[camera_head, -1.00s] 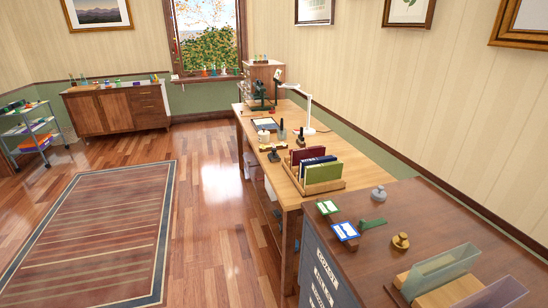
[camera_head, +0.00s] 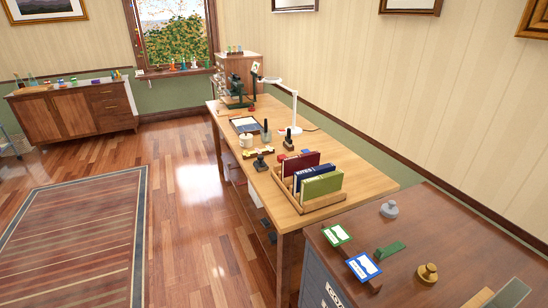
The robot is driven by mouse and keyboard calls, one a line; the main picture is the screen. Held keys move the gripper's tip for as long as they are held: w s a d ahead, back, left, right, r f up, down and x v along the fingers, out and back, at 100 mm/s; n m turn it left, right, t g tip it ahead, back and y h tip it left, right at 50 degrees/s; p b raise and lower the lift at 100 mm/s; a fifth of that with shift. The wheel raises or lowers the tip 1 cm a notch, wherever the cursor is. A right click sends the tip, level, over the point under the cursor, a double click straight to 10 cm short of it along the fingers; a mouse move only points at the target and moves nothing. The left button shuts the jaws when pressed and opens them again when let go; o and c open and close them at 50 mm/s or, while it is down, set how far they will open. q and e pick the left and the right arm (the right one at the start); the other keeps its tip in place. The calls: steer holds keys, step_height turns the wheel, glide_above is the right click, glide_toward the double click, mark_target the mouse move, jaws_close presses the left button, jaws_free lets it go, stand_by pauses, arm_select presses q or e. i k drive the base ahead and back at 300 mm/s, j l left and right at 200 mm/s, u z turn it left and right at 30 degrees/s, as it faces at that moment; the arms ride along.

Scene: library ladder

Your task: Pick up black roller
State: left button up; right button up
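No object can be told for sure as the black roller. Several small dark objects stand on the wooden desk (camera_head: 350,185): a dark upright piece (camera_head: 265,131), a dark piece with a thin upright handle (camera_head: 288,140), and a low dark piece with a knob (camera_head: 260,162) near the left edge. They are too small to tell which, if any, is a roller. Neither of my grippers is in view.
A book rack (camera_head: 312,207), white lamp (camera_head: 292,128) and dark microscope (camera_head: 236,94) stand on the desk. A nearer brown-topped cabinet (camera_head: 440,225) holds stamps and weights. Open wood floor (camera_head: 195,235) and a rug (camera_head: 75,245) lie left.

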mark_target(259, 166)
steer(key=i+j+z, duration=0.35)
steer(key=i+j, duration=0.2)
steer(key=i+j+z, duration=0.2)
steer(key=j, duration=0.25)
steer(key=i+j+z, duration=0.35)
steer(key=j, duration=0.45)
steer(key=i+j+z, duration=0.15)
steer(key=j, duration=0.3)
steer(key=i+j+z, duration=0.2)
steer(key=j, duration=0.3)
steer(key=i+j+z, duration=0.15)
steer(key=j, duration=0.3)
